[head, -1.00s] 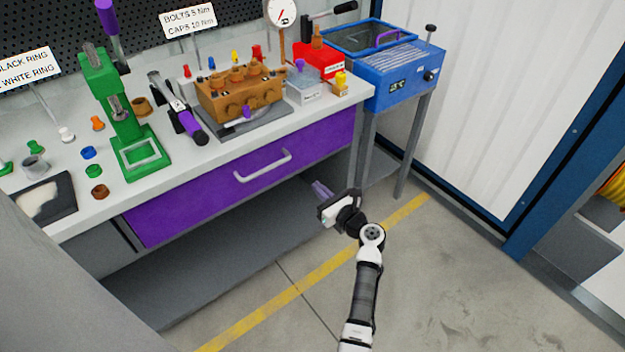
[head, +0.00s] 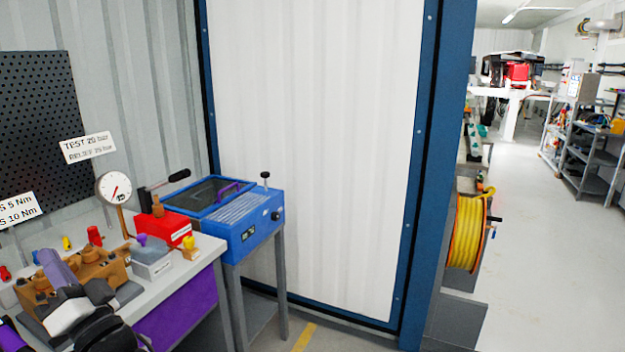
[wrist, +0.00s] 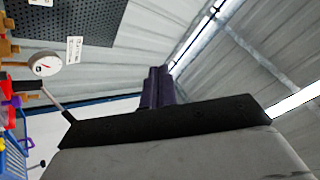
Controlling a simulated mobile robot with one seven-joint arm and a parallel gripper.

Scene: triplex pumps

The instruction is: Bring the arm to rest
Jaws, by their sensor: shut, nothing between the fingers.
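My gripper (head: 54,264) is at the lower left of the head view, its purple fingers shut and empty. It shows in front of the brown pump block (head: 95,262) on the bench and hides part of it; I cannot tell how far apart they are. In the wrist view the purple fingers (wrist: 156,86) are together and point toward the wall and ceiling, with nothing between them. Most of my arm is out of view or cut off at the bottom edge.
A pressure gauge (head: 114,188), a red pump box (head: 165,229) and a grey bin (head: 151,260) stand near the bench's right end. A blue machine (head: 252,226) stands beside it. A yellow hose reel (head: 468,232) hangs right of the white panel. Open floor (head: 545,260) lies at far right.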

